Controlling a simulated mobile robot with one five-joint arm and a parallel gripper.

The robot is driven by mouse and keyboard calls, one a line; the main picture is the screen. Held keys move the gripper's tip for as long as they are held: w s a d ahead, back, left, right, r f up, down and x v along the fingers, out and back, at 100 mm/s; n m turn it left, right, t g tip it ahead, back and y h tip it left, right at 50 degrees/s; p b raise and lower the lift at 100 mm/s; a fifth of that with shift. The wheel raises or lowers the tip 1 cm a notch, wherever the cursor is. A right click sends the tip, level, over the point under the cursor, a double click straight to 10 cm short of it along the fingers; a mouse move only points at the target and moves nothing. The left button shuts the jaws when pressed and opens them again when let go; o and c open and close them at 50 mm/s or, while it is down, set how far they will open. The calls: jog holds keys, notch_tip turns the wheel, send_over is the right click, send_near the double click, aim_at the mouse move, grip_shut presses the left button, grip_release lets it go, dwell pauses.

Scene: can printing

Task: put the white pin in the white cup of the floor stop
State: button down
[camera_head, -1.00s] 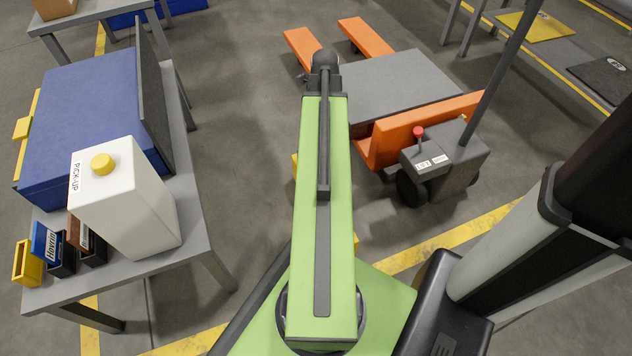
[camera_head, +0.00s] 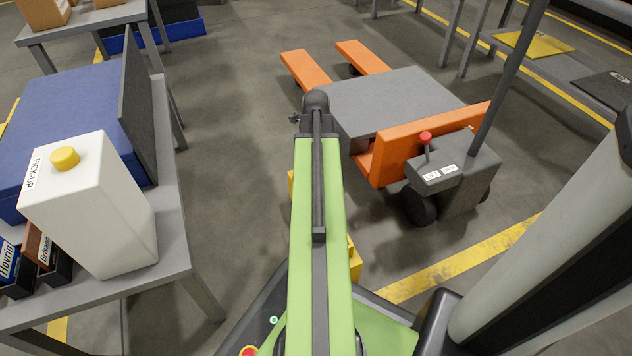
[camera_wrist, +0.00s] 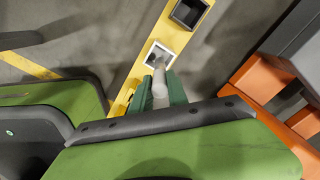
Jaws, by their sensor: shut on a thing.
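In the wrist view, my gripper (camera_wrist: 160,90) has green fingers shut on the white pin (camera_wrist: 160,84). The pin points toward the white cup (camera_wrist: 150,60) on the yellow floor stop (camera_wrist: 139,72). In this view the pin's far end overlaps the near part of the cup's opening. I cannot tell whether it is inside the cup or above it. In the head view, my arm hides most of the floor stop, with a yellow part (camera_head: 354,260) showing at its right. My gripper and the pin are hidden there.
A second, dark-mouthed cup (camera_wrist: 188,12) sits farther along the floor stop. An orange pallet truck (camera_head: 400,140) with a grey load (camera_head: 395,100) stands at the right of my arm. A grey table (camera_head: 175,225) with a white container (camera_head: 90,205) stands at the left.

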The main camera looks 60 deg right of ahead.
jog(key=shift+w+f, duration=0.15)
jog(key=shift+w, duration=0.1)
notch_tip(320, 180, down, 4)
jog(key=b, duration=0.4)
jog(key=shift+f, duration=0.2)
jog(key=shift+r, duration=0.25)
jog(key=shift+f, duration=0.25)
jog(key=c, duration=1.3)
grip_release()
jog(key=shift+r, duration=0.1)
notch_tip(320, 180, up, 13)
jog(key=p, duration=1.2)
jog(key=shift+f, duration=0.3)
